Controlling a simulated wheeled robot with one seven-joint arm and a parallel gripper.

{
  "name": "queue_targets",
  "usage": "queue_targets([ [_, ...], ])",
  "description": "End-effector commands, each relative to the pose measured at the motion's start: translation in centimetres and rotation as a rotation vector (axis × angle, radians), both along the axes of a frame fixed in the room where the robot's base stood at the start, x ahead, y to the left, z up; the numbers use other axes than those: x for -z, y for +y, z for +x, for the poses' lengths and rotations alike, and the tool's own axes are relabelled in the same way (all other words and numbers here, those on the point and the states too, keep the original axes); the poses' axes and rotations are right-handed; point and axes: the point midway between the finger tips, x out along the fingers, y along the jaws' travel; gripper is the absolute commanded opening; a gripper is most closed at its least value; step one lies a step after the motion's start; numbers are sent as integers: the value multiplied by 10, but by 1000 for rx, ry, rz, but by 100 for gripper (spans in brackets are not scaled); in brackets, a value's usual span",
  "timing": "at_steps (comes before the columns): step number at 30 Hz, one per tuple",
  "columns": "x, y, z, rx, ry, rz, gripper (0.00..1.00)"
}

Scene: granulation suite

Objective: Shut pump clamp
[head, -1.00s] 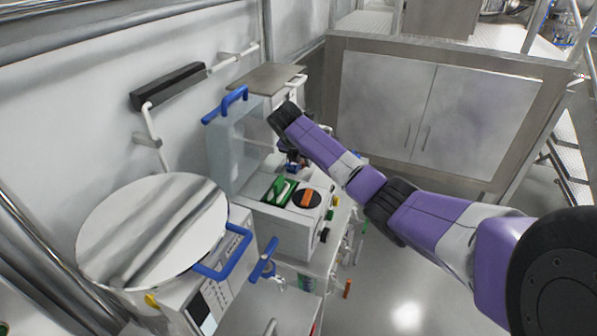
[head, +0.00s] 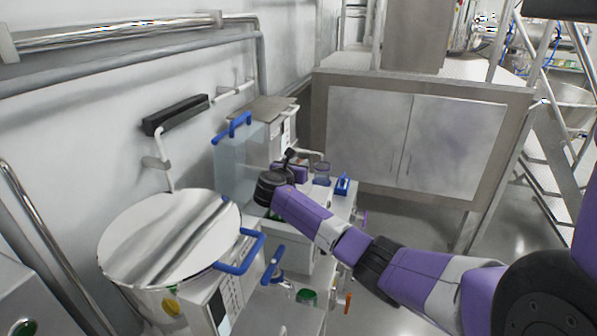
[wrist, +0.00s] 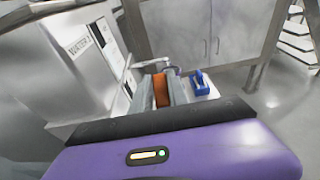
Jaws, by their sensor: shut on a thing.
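An orange lever (wrist: 161,90) shows between the two grey fingers of my gripper (wrist: 162,86) in the wrist view. My gripper is shut on it; the fingers flank it on both sides. In the head view my arm's wrist and gripper cover the top of the white pump box (head: 293,266), so the lever and its dial are hidden there. I cannot tell the exact angle of the clamp.
A clear panel with a blue handle (head: 233,127) stands behind my wrist. A round steel lid (head: 165,235) is at the lower left. A blue item (head: 343,184) sits right of the gripper, also in the wrist view (wrist: 200,82). A steel cabinet (head: 410,140) stands behind; floor is open at right.

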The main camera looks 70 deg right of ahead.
Motion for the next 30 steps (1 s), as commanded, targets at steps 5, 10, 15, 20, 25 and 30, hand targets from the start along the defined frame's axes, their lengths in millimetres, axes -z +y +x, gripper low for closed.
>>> queue_targets([
  [5,-4,4,0,0,-4,-66,0],
  [10,-8,5,0,0,-8,-97,0],
  [15,-9,6,0,0,-7,-106,0],
  [20,-9,6,0,0,-7,-106,0],
  [25,-10,6,0,0,-7,-106,32],
  [30,-9,6,0,0,-8,-105,42],
])
